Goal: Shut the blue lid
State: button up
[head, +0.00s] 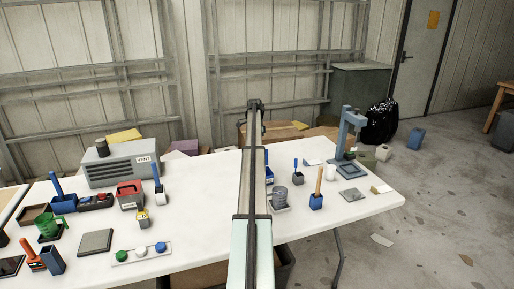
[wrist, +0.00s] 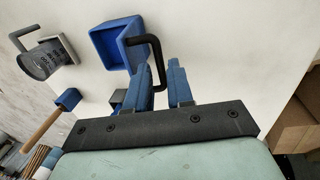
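An open blue box (wrist: 108,47) with its blue lid raised shows at the upper middle of the wrist view. A black bent handle (wrist: 155,45) stands out from its right side, apparently from the lid. The lid itself is hard to tell from the box walls. My gripper (wrist: 161,72) has its two blue fingers apart, and the free leg of the handle reaches down between or just in front of them; contact cannot be told. In the head view my arm hides the gripper and most of the box; a bit of blue (head: 269,176) shows right of the arm.
A blue stand (head: 346,135) rises at the table's right end. A grey vent unit (head: 120,165) and many small items fill the left. White table (head: 190,205) is bare near the arm.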

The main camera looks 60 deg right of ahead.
jog(key=shift+f, duration=0.35)
grip_shut()
dwell(1.3)
